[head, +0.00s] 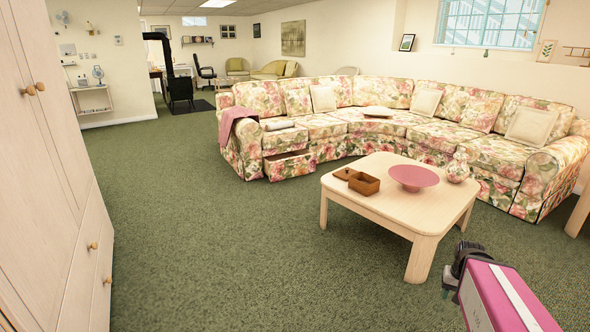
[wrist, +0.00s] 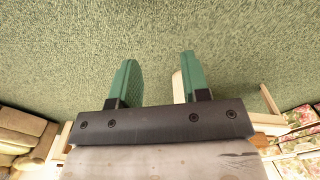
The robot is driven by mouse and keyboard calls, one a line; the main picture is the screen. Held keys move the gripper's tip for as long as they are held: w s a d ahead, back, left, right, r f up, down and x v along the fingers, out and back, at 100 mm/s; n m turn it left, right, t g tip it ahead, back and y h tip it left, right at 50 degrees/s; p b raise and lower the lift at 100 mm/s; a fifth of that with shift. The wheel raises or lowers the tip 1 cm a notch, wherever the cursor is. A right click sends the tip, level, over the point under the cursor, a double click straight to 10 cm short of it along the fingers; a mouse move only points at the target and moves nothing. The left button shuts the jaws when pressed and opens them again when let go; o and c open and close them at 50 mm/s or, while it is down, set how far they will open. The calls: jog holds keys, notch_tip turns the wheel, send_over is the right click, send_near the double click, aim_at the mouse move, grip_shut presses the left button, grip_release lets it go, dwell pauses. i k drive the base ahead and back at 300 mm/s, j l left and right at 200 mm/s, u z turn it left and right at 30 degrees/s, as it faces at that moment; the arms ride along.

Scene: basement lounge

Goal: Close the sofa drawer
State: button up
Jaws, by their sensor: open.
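The sofa (head: 420,120) is a long floral sectional along the far wall. Its drawer (head: 289,164), at the base of the left end, stands pulled out toward the room, with a dark opening along its top. My gripper (wrist: 158,80) has two green fingers that stand apart with nothing between them, over the green carpet. In the head view my gripper (head: 450,291) is at the lower right, in front of the coffee table and well away from the drawer. Its fingertips show only small there.
A pale coffee table (head: 345,199) stands between my gripper and the sofa, bearing a brown box (head: 363,183), a pink bowl (head: 415,177) and a floral vase (head: 458,167). A wooden cabinet (head: 45,190) stands close at left. Open carpet (head: 220,240) lies before the drawer.

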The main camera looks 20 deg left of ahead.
aim_at(278, 167)
jog(key=i+j, duration=0.3)
jog(key=j, duration=0.3)
jog(key=i+j, duration=0.35)
jog(key=j, duration=0.3)
jog(key=i+j, duration=0.3)
jog(key=j, duration=0.3)
jog(key=i+j, duration=0.35)
jog(key=j, duration=0.3)
jog(key=i+j, duration=0.3)
jog(key=j, duration=0.3)
jog(key=i+j, duration=0.35)
jog(key=j, duration=0.3)
jog(key=i+j, duration=0.3)
jog(key=j, duration=0.3)
jog(key=i+j, duration=0.35)
jog(key=j, duration=0.25)
jog(key=i+j, duration=0.35)
jog(key=j, duration=0.15)
jog(key=i+j, duration=0.35)
jog(key=j, duration=0.2)
jog(key=i+j, duration=0.4)
jog(key=j, duration=0.1)
